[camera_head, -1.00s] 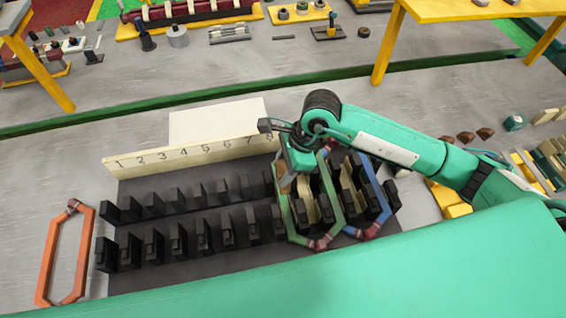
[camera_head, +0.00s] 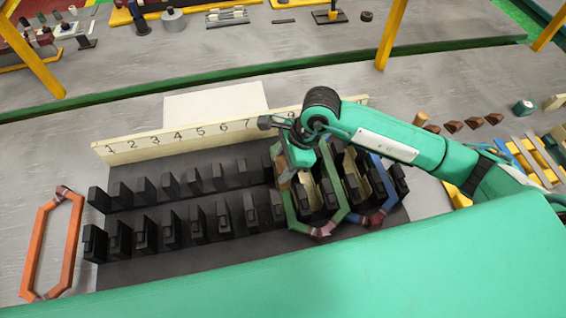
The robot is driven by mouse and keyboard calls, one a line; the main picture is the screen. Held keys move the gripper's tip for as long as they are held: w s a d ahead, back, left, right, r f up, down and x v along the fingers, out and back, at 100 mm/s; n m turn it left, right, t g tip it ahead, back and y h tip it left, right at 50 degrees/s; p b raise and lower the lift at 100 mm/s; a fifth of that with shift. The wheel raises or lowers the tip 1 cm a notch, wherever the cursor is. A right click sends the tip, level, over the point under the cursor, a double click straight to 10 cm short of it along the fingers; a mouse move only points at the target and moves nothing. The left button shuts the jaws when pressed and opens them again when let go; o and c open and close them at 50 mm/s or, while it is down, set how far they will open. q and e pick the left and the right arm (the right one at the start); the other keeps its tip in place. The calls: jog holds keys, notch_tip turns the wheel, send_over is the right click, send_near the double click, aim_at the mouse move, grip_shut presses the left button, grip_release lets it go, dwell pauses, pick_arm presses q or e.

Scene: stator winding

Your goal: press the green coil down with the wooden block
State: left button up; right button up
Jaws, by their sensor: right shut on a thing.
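The green coil (camera_head: 292,212) lies around teeth toward the right end of the dark toothed stator (camera_head: 155,255), with a red-brown wrapped part at its near end. My right gripper (camera_head: 287,170) is over the coil's left side. It is shut on the wooden block (camera_head: 285,177), a small brown piece that is mostly hidden by the gripper. The block is at or just above the coil; contact cannot be made out. My left gripper is out of view.
A blue coil (camera_head: 391,187) sits right of the green one and an orange coil (camera_head: 35,250) lies at far left. A numbered strip (camera_head: 160,143) stands behind the stator. Brown wedges (camera_head: 452,127) and yellow parts lie at right.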

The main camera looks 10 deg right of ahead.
jog(key=shift+f+b, duration=0.6)
jog(key=shift+b, duration=1.1)
dwell(1.9)
dwell(0.3)
jog(key=shift+r+p, duration=2.35)
jog(key=shift+r, duration=3.45)
